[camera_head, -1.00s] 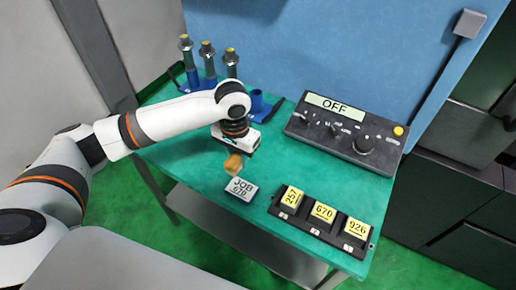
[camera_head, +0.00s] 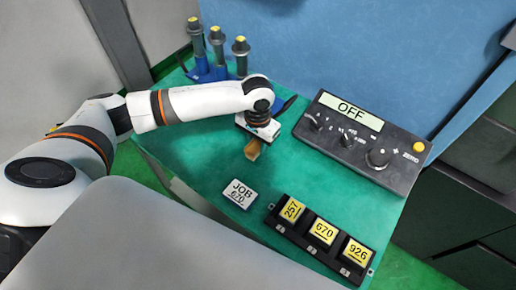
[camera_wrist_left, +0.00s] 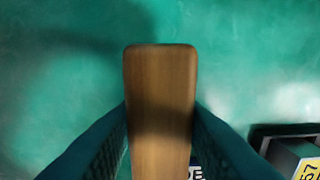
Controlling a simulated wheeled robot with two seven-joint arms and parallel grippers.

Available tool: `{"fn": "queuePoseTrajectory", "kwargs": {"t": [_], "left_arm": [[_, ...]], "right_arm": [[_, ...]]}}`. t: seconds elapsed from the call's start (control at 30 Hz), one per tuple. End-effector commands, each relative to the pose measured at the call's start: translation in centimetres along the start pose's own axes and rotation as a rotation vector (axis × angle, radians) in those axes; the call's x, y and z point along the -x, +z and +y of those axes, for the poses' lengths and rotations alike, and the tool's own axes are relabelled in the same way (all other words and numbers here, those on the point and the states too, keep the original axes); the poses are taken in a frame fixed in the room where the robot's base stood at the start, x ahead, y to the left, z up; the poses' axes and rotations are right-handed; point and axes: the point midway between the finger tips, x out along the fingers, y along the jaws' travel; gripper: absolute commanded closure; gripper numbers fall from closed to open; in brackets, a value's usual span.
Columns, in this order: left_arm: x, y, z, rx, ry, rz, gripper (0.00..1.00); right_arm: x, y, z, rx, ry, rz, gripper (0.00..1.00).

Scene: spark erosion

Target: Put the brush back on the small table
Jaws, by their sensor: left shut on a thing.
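My left gripper (camera_head: 256,140) is shut on the brush (camera_head: 253,150), whose wooden end shows below the fingers in the head view. In the left wrist view the brush (camera_wrist_left: 160,105) is a brown wooden block-like handle between the two dark fingers (camera_wrist_left: 160,135). Its bristles are not visible. It is over the green table top (camera_head: 205,160); I cannot tell whether it touches it. I cannot tell whether this green table is the small table. My right gripper is not in view.
A white JOB 670 block (camera_head: 240,193) lies nearer the front. A black rack (camera_head: 318,238) holds yellow-labelled blocks. A control box (camera_head: 360,140) reading OFF stands at right. Several tool holders (camera_head: 217,52) stand at the back left. Green surface left of the gripper is clear.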

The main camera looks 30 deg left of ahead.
Motion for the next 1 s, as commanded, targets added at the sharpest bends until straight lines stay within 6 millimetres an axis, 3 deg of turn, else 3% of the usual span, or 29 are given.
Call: {"fn": "queuePoseTrajectory", "kwargs": {"t": [0.3, 0.7, 0.73, 0.83, 1.0], "left_arm": [[-3.8, 0.0, 0.0, 0.0, 0.001, 0.0, 0.89], [-4.4, 0.0, 0.0, 0.0, 0.0, 0.0, 0.89], [-4.3, 0.0, 0.0, 0.0, 0.0, 0.0, 0.63], [-4.3, 0.0, 0.0, -0.001, 0.0, -0.001, 0.46], [-4.3, 0.0, 0.0, -0.001, 0.0, -0.001, 0.46]], "right_arm": [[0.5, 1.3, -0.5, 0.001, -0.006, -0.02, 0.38], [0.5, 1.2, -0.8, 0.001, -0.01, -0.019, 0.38], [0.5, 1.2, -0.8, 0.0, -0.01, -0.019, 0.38], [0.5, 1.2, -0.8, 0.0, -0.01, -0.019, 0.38], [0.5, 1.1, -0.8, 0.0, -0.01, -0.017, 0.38]]}}
